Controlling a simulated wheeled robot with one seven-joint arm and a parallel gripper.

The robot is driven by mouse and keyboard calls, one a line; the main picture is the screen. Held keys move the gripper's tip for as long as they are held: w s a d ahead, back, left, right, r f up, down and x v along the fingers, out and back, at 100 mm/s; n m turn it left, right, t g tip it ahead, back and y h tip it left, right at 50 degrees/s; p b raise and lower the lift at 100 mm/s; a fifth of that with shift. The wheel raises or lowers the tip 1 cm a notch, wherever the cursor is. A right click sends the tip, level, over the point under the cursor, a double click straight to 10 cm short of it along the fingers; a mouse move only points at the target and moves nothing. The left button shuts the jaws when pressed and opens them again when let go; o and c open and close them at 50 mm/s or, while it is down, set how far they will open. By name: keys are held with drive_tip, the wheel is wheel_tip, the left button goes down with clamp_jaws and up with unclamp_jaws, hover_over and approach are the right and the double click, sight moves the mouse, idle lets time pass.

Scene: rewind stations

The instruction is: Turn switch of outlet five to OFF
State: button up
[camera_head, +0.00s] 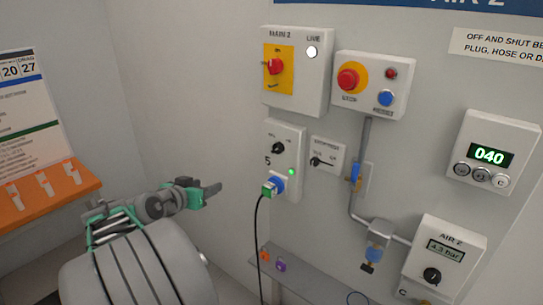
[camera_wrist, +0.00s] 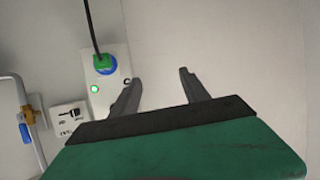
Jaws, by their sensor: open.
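The outlet five box (camera_head: 286,160) is a white box on the wall, marked 5. Its black switch knob (camera_head: 279,148) is on the upper part, but its exact setting is too small to read. A green light (camera_head: 291,172) is lit below right of the knob. A green plug (camera_head: 268,190) with a black cable sits in the blue socket (camera_head: 279,184). My gripper (camera_head: 213,189) is left of the box, apart from it. In the wrist view my gripper (camera_wrist: 160,75) is open and empty, with the outlet box (camera_wrist: 105,75) appearing upside down; a finger hides part of it.
A MAIN 2 box (camera_head: 297,70) with a red knob is above outlet five. A small selector plate (camera_head: 327,155) is close on its right, then a blue-handled pipe valve (camera_head: 356,172). The plug's cable (camera_head: 258,235) hangs below. Bare wall lies left of the box.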

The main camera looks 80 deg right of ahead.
sight(274, 151)
drive_tip(key=s+d+r+m+g+h, duration=0.1)
drive_tip(key=s+d+r+g, duration=0.1)
drive_tip(key=s+d, duration=0.2)
drive_tip(key=s+d+r+m+g+h+p, duration=0.1)
drive_tip(key=s+d+m+g, duration=0.1)
drive_tip(key=s+d, duration=0.3)
drive_tip(key=s+d+r+m+g+h+p, duration=0.1)
drive_tip(key=s+d+r+g, duration=0.1)
drive_tip(key=s+d, duration=0.3)
drive_tip(key=shift+s+r, duration=0.2)
drive_tip(key=shift+s, duration=0.3)
drive_tip(key=shift+s+r, duration=0.15)
drive_tip(key=shift+s, duration=0.3)
drive_tip(key=shift+s+d+f, duration=0.1)
drive_tip(key=shift+s+d, duration=0.05)
drive_tip(key=shift+d, duration=0.25)
clamp_jaws()
